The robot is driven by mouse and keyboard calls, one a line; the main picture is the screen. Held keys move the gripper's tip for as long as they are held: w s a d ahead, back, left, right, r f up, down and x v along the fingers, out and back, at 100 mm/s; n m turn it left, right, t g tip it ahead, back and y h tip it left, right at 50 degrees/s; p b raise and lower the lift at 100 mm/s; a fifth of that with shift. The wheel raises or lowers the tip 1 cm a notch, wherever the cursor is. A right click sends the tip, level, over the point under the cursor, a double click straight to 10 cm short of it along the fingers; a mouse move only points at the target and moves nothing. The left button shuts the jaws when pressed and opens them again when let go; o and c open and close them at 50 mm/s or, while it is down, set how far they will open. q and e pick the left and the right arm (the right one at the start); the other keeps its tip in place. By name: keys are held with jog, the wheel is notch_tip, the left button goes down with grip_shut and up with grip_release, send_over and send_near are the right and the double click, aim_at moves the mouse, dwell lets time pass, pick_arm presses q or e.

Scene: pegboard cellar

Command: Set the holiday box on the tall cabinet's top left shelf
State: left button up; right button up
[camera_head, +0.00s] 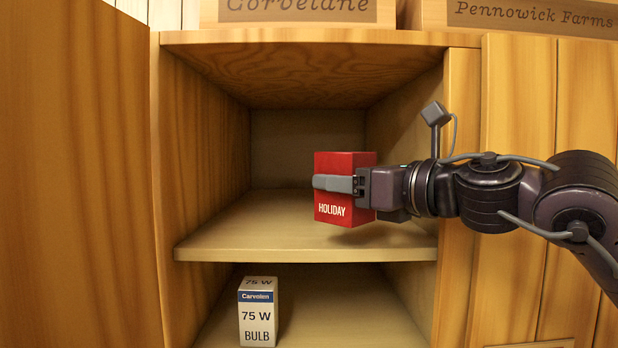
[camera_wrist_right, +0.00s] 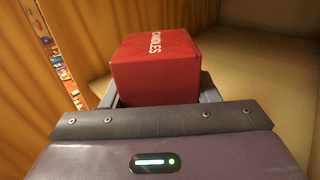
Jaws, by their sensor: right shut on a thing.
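The red holiday box (camera_head: 343,165), with "HOLIDAY" on its front, is upright at the opening of the upper shelf (camera_head: 260,232) of the tall cabinet (camera_head: 462,150). My right gripper (camera_head: 338,184) is shut on it, a finger across its front face. In the right wrist view the box (camera_wrist_right: 155,62) shows "CANDLES" on a face, between the fingers of the gripper (camera_wrist_right: 160,100). I cannot tell whether the box touches the shelf board. My left gripper is not in view.
A white and blue bulb box (camera_head: 257,312) stands on the shelf below. The upper shelf is otherwise empty, with free room left of and behind the box. Wooden crates (camera_head: 300,12) sit on top of the cabinet. A wooden door panel (camera_head: 75,170) stands at the left.

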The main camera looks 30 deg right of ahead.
jog(key=p+x, duration=0.1)
jog(key=x, duration=0.2)
jog(key=p+x, duration=0.1)
jog(key=x, duration=0.2)
jog(key=shift+w+d+p, duration=0.2)
jog(key=shift+w+p, duration=0.05)
jog(key=shift+p, duration=0.15)
jog(key=shift+w+a+f, duration=0.15)
jog(key=shift+w+f, duration=0.45)
jog(key=shift+f, duration=0.35)
jog(key=shift+s+f+p, duration=0.15)
jog(key=shift+f+p, duration=0.25)
jog(key=shift+f, duration=0.4)
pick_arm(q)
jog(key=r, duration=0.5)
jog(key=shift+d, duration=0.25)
